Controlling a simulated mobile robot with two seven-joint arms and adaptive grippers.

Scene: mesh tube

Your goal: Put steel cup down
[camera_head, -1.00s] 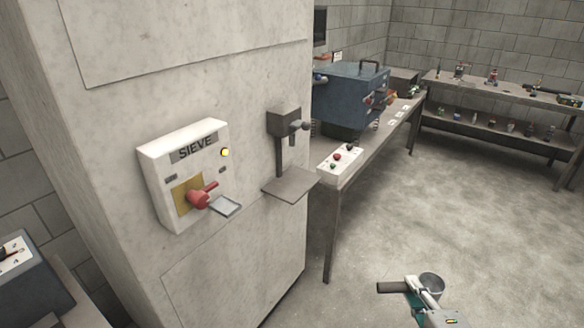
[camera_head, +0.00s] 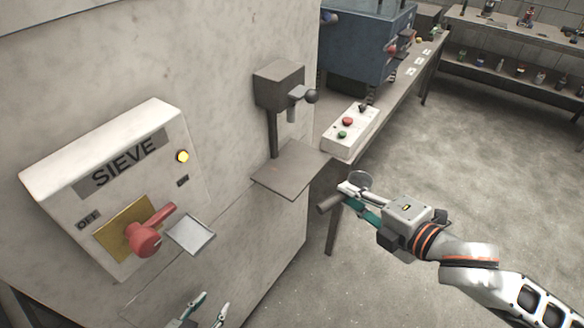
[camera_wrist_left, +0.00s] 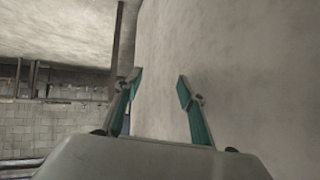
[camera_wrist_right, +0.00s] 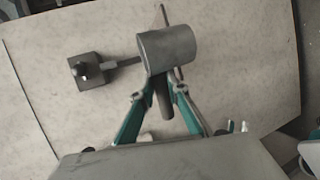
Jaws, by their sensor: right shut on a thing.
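My right gripper (camera_head: 350,193) is shut on the handle of the steel cup (camera_head: 361,179). It holds the cup in the air in front of the wall unit, to the right of and a little below a small grey plate (camera_head: 288,170). In the right wrist view the cup (camera_wrist_right: 167,48) is a grey cylinder lying across the picture, its handle (camera_wrist_right: 162,98) between the fingertips. The cup's inside is hidden there. My left gripper (camera_head: 208,308) is at the bottom edge of the head view. The left wrist view shows its fingers (camera_wrist_left: 158,80) apart and empty.
A dispenser-like bracket with a black knob (camera_head: 280,88) stands above the plate. A SIEVE switch box (camera_head: 120,180) with a red handle is at left. A button box (camera_head: 350,132) sits on the bench by a blue machine (camera_head: 360,45). Open floor lies at right.

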